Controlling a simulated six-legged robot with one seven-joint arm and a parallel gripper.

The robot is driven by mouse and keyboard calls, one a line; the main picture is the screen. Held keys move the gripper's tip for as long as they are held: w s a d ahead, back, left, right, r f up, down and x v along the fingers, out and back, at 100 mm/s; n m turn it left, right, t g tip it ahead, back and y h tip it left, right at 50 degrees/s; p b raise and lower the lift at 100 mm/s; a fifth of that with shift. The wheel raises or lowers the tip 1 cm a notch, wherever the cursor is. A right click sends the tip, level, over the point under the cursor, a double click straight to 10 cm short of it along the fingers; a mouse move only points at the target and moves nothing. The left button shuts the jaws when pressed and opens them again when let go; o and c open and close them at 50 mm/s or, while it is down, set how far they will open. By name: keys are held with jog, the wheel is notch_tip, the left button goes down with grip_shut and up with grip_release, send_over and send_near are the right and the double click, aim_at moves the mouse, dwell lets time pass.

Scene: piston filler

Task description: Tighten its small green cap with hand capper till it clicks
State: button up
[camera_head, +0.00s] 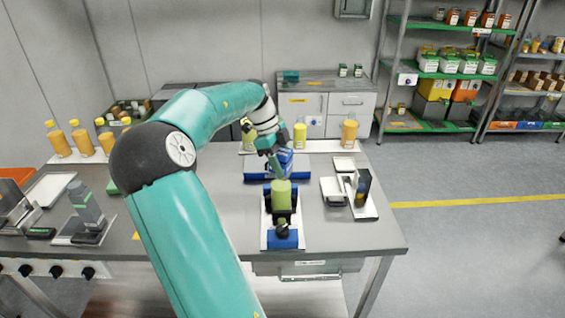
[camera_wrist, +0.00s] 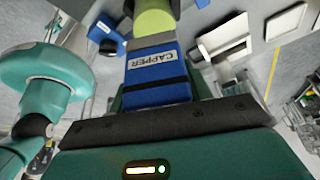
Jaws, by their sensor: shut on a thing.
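My gripper (camera_head: 272,150) is shut on the hand capper (camera_wrist: 155,75), a blue and grey block labelled CAPPER in the wrist view. A yellow-green bottle (camera_head: 281,194) stands upright in a dark clamp with blue parts (camera_head: 283,238) near the front of the bench. In the wrist view the bottle (camera_wrist: 154,18) shows just beyond the grey end of the capper. Whether the two touch cannot be told. The small green cap cannot be made out in either view. In the head view my gripper is just behind and above the bottle.
A white and dark device (camera_head: 350,190) stands to the right of the clamp. Filled bottles stand on a white strip at the back, with orange ones (camera_head: 349,133) on the right. A grey device (camera_head: 85,208) and a tray (camera_head: 50,188) are at left. The bench's front right is bare.

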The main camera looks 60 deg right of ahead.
jog(key=m+y, duration=0.1)
jog(key=m, duration=0.1)
jog(key=m+y, duration=0.1)
jog(key=m, duration=0.2)
jog(key=shift+a+t, duration=0.1)
jog(key=shift+t, duration=0.2)
jog(key=shift+r, duration=0.15)
jog(key=shift+w+n+h, duration=0.1)
jog(key=shift+n+h, duration=0.3)
jog(key=shift+n, duration=0.7)
jog(key=n+h, duration=0.1)
jog(key=n, duration=0.3)
jog(key=shift+h, duration=0.4)
jog(key=n+h, duration=0.1)
jog(key=n, duration=0.3)
jog(key=shift+n, duration=0.3)
jog(key=n, duration=0.1)
jog(key=n+h, duration=0.1)
jog(key=n+t, duration=0.1)
jog(key=shift+d+n+h, duration=0.25)
jog(key=shift+n+h, duration=0.05)
